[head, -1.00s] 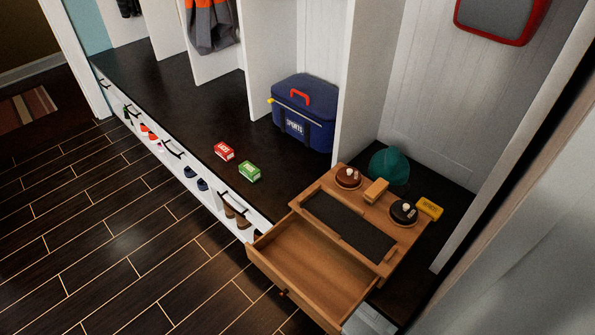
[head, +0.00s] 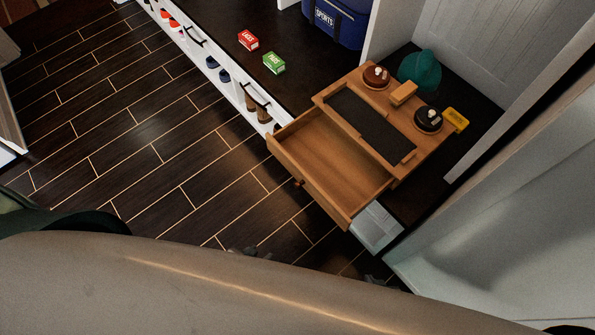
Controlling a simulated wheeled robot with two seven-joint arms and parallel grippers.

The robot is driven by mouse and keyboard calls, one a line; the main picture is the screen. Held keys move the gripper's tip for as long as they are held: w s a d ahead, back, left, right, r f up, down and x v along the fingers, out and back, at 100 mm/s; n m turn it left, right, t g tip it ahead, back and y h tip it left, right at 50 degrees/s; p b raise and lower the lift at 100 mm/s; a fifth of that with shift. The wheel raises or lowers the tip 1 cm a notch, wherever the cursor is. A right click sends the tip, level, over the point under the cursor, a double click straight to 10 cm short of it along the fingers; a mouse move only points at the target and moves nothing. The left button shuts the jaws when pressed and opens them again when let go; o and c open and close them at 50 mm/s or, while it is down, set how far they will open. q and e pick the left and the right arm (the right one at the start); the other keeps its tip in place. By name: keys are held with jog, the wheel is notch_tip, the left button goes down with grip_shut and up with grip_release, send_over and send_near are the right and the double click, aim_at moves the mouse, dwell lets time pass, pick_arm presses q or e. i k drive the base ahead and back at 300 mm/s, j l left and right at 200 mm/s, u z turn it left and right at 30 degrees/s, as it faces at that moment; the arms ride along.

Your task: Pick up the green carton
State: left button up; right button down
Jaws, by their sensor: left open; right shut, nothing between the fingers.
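The green carton (head: 274,63) is a small box with white lettering. It sits on the dark bench top near its front edge, just right of a red carton (head: 248,40), with a small gap between them. My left gripper (head: 242,252) shows only as small grey tips above my pale body at the bottom of the head view; it is open and far from the carton. My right gripper (head: 375,281) also shows only in small part, below the drawer; it is shut and empty. The rest of both grippers is hidden.
A wooden organiser (head: 325,98) with its drawer (head: 330,155) pulled out stands right of the cartons. It bears two round dark items; a teal cap (head: 420,69) and yellow box (head: 456,119) are near. A blue bag (head: 340,22) stands behind. The floor (head: 150,140) is clear.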

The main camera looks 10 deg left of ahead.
aim_at(273, 61)
jog(key=i+j+z, duration=0.15)
jog(key=j, duration=0.3)
jog(key=i+j+z, duration=0.1)
jog(key=j, duration=0.4)
jog(key=i+j+z, duration=0.15)
jog(key=j, duration=0.3)
jog(key=j+z, duration=0.15)
jog(key=j, duration=0.35)
jog(key=i, duration=0.05)
